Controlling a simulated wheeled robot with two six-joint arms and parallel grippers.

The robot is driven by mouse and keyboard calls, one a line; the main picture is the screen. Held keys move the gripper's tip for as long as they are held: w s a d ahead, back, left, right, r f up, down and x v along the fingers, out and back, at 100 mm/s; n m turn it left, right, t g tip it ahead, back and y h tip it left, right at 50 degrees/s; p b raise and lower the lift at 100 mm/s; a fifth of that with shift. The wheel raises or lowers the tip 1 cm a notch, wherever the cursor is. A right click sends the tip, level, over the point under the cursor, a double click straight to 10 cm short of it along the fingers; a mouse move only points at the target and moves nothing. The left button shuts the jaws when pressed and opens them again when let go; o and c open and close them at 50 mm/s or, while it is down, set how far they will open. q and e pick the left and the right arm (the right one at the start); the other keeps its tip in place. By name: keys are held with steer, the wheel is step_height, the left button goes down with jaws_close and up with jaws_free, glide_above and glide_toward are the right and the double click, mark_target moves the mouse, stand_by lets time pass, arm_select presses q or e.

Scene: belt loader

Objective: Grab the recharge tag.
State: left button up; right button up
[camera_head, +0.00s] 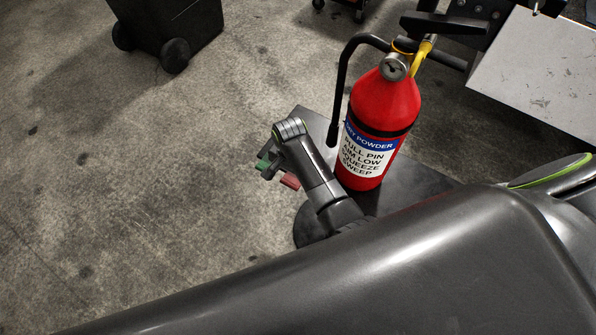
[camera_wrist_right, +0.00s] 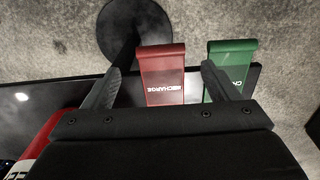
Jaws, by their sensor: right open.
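The recharge tag is a red tag (camera_wrist_right: 162,72) with white "RECHARGE" lettering; in the right wrist view it lies between the two fingers of my right gripper (camera_wrist_right: 163,68). The fingers are open, with a gap to the tag on each side. A green tag (camera_wrist_right: 231,62) hangs to its right, partly behind the right finger, its lettering mostly hidden. In the head view my right gripper (camera_head: 271,167) is at the tags, left of the extinguisher. The red tag (camera_head: 290,181) and green tag (camera_head: 264,159) show small beside it. My left gripper is not in view.
A dark wheeled bin (camera_head: 170,25) is at the top left. A pale panel (camera_head: 540,75) is at the top right. The concrete floor at left is clear.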

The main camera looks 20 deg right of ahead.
mark_target(291, 182)
steer(key=shift+a+f, duration=0.15)
steer(key=shift+f, duration=1.55)
steer(key=c, duration=1.1)
